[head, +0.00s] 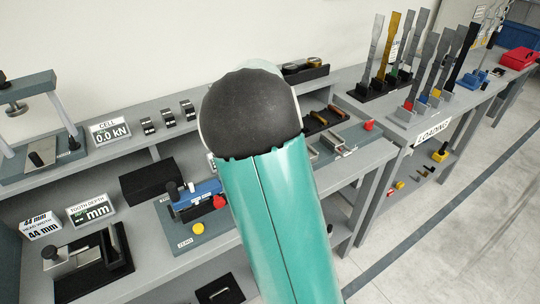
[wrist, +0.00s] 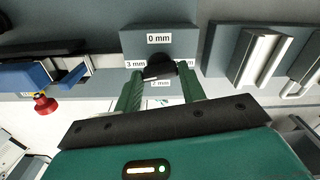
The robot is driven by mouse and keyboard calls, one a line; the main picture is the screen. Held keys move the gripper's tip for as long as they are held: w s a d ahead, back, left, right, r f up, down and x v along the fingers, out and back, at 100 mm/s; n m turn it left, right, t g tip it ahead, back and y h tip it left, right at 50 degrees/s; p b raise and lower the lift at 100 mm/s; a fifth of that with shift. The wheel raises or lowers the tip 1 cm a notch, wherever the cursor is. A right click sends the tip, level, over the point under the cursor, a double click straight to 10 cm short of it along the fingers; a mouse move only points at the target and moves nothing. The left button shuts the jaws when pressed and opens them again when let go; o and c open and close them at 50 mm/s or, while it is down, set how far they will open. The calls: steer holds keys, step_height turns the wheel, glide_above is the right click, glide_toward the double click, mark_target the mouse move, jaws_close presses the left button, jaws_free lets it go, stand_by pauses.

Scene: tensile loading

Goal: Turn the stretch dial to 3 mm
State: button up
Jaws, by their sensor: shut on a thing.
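The stretch dial is a black knob (wrist: 159,68) on a grey block (wrist: 186,43) in the wrist view. Its labels read "0 mm" (wrist: 159,38) above, "3 mm" (wrist: 136,64) at the left and "2 mm" (wrist: 160,83) below. A label (wrist: 188,64) at the right is partly covered and shows only "mm". My gripper (wrist: 160,71) has its two green fingers on either side of the knob, shut on it. I cannot make out a pointer on the knob, so its setting is unclear. In the head view my arm hides the dial and my gripper.
A blue fixture (head: 197,193) with a red knob (head: 219,201) stands on the bench left of my arm. Grey metal blocks (wrist: 258,58) stand right of the dial. Upright specimens (head: 413,70) stand at the far right. Floor at the right is open.

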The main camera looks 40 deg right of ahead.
steer(key=shift+m, duration=1)
steer(key=o, duration=1)
steer(key=shift+r, duration=0.1)
step_height(320, 180, up, 14)
steer(key=shift+f, duration=0.15)
